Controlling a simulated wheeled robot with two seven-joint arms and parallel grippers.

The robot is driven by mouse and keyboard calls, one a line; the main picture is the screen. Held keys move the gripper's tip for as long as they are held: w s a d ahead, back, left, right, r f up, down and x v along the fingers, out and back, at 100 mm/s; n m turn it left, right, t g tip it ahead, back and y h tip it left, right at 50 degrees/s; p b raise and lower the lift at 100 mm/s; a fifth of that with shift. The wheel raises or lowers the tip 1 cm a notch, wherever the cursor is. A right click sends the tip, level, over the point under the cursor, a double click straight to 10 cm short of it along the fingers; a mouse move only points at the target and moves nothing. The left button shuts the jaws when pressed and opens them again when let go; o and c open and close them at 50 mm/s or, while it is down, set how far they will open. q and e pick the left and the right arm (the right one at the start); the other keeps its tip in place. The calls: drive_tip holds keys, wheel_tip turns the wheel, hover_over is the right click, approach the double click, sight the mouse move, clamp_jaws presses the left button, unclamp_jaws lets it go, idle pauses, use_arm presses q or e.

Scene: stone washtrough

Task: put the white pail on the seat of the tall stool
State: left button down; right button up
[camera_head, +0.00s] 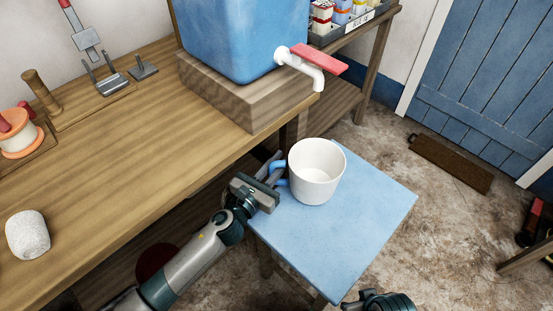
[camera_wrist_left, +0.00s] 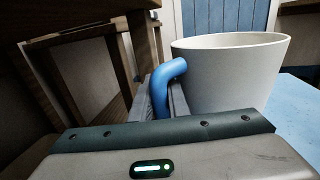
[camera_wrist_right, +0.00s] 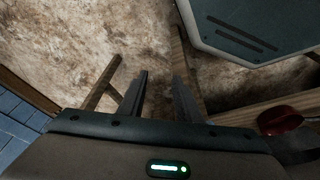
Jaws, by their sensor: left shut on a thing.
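The white pail (camera_head: 317,173) is upright over the pale blue seat (camera_head: 350,235) of the wooden-legged stool, near its back left part. It looks empty. Its base seems to meet the seat, but I cannot be sure there is no small gap. My left gripper (camera_head: 273,172) is shut on the pail's blue side handle (camera_wrist_left: 165,85), at the pail's left. The pail's wall (camera_wrist_left: 228,75) fills the right of the left wrist view. My right gripper (camera_wrist_right: 160,95) has its fingers apart with nothing between them; only part of that arm shows at the head view's bottom edge.
A wooden bench (camera_head: 130,140) stands left of the stool, carrying a blue tank (camera_head: 235,38) on a wooden block, with a red-handled tap (camera_head: 312,68). A white rounded block (camera_head: 27,235) is on the bench. A brown plank-like thing (camera_head: 450,163) lies by the blue door (camera_head: 490,80).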

use_arm(q)
drive_tip(key=shift+f, duration=0.1)
drive_tip(key=shift+f+b, duration=0.55)
drive_tip(key=shift+f, duration=0.05)
idle(0.6)
drive_tip(key=c, duration=1.6)
unclamp_jaws()
drive_tip(key=shift+a, duration=0.1)
